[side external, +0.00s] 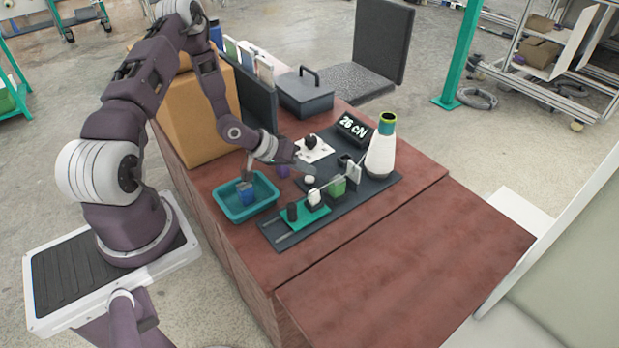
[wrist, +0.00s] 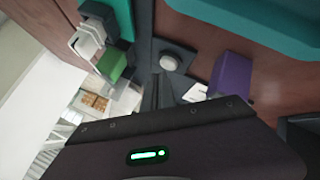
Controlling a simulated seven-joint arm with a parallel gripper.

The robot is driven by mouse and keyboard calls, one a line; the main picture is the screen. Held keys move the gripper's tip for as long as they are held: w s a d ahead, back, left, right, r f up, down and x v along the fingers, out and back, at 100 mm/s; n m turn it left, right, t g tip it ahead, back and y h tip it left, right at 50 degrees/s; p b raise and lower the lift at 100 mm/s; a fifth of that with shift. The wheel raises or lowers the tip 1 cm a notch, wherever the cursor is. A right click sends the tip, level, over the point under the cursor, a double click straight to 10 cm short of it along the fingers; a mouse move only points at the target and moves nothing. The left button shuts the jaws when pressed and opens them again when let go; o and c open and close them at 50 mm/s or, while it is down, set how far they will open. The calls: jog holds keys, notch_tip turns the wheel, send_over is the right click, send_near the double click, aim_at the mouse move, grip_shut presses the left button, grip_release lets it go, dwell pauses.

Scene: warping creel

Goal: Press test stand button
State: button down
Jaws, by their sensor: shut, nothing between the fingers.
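The test stand is a dark base plate (side external: 272,232) on the red-brown table. A round whitish button (side external: 309,180) sits near its middle; in the wrist view the button (wrist: 169,62) stands on a dark square housing. My gripper (side external: 312,171) is shut and empty, low over the stand right by the button. In the wrist view the fingertips (wrist: 158,78) point toward the button, which shows just past them and slightly right. I cannot tell whether they touch it. The button's top is unobstructed in the wrist view.
A green block (side external: 338,187) and white yarn cone (side external: 381,150) stand on the plate, with a "26 CN" display (side external: 354,127) behind. A purple block (wrist: 232,72) is close to my fingers. A teal tray (side external: 226,208) lies left. The table's front right is clear.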

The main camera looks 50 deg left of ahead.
aim_at(306, 179)
jog(key=shift+f, duration=0.6)
dwell(0.8)
jog(key=shift+r, duration=0.9)
jog(key=shift+r, duration=2.5)
